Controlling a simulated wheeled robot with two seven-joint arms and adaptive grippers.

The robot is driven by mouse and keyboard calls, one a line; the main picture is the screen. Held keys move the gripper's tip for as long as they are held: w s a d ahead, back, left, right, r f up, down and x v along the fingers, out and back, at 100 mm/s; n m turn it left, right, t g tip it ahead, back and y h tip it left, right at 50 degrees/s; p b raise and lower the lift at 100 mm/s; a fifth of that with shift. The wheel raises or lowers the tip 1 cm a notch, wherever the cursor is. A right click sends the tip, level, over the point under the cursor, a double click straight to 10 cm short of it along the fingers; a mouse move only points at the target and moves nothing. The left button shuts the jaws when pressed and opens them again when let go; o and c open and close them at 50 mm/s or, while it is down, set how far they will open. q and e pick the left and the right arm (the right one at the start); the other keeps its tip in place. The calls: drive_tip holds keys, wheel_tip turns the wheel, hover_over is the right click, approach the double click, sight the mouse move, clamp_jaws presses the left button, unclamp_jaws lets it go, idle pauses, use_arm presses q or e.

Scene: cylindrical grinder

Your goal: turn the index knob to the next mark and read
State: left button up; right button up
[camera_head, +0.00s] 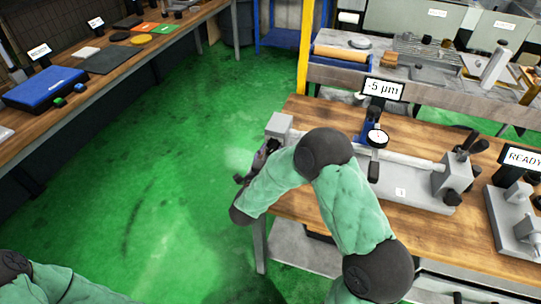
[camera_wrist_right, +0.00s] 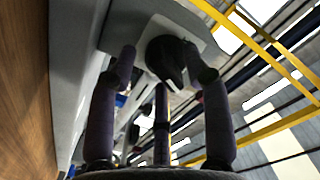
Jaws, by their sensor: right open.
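The index knob, black and round with a pointed grip, shows in the wrist view (camera_wrist_right: 171,57) on the end face of a pale grey block (camera_wrist_right: 128,28). That block looks like the grey headstock (camera_head: 279,124) at the bench's left end. My right gripper (camera_head: 262,158) is beside the headstock; its fingers (camera_wrist_right: 166,72) are spread, with the knob ahead between their tips. Contact cannot be told. The knob is hidden in the head view. A dial gauge (camera_head: 377,139) stands over the bar, and a display (camera_head: 384,89) reads "-5 µm". My left gripper is out of view.
My right arm covers part of the wooden bench (camera_head: 297,209). A grey tailstock (camera_head: 453,180) and a fixture with a "READY" sign (camera_head: 522,158) stand to the right. Another bench (camera_head: 100,88) is at the left. Green floor (camera_head: 150,170) between is clear.

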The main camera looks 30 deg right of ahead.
clamp_jaws()
drive_tip(key=shift+n+p, duration=0.45)
drive_tip(key=shift+n, duration=0.05)
unclamp_jaws()
